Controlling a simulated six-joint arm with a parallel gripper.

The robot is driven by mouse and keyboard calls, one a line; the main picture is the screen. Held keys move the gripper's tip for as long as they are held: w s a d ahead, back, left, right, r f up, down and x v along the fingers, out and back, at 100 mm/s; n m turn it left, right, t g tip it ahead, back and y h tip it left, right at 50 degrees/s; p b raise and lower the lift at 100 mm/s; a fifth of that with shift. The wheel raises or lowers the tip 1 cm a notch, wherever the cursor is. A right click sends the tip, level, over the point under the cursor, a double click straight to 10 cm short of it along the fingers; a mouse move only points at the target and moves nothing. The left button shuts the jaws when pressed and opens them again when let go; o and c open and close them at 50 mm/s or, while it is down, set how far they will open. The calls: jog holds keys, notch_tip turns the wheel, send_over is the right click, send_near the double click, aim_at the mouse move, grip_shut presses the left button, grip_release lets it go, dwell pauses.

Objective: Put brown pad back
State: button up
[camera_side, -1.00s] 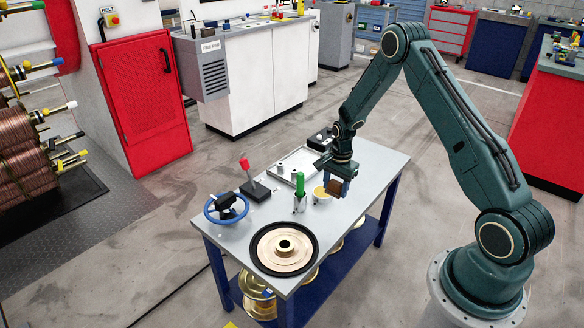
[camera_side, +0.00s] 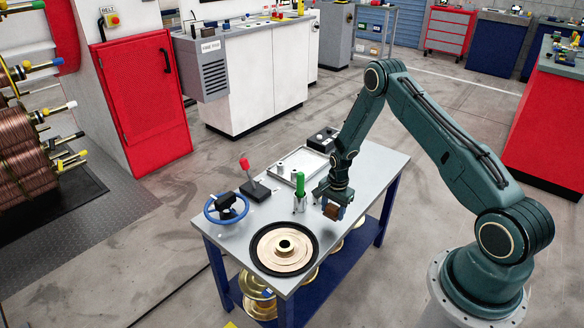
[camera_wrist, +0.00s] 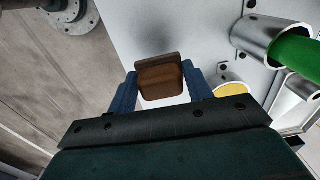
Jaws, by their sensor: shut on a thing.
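The brown pad (camera_side: 331,211) is a small brown block in my gripper (camera_side: 333,205). In the side view it hangs low over the right part of the grey tabletop. In the wrist view the brown pad (camera_wrist: 160,82) sits between the two blue fingers of my gripper (camera_wrist: 160,92), which are shut on it. A soft shadow shows on the light surface beyond the pad. Whether the pad touches the table cannot be told.
A green-handled tool in a metal cup (camera_side: 300,200) stands just left of my gripper. A yellow-filled round container (camera_wrist: 232,90) lies close beside the right finger. A copper-coloured disc (camera_side: 284,249), a blue handwheel (camera_side: 227,208), a red-knobbed lever (camera_side: 254,187) and a tray (camera_side: 298,165) are also on the table.

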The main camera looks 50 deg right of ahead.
aim_at(332, 216)
jog(key=shift+f, duration=1.65)
jog(key=shift+f, duration=0.1)
jog(key=o, duration=0.9)
jog(key=shift+o, duration=0.2)
jog(key=shift+s+r, duration=0.15)
jog(key=shift+r, duration=2.9)
jog(key=shift+s+r, duration=0.1)
jog(key=shift+r, duration=2.95)
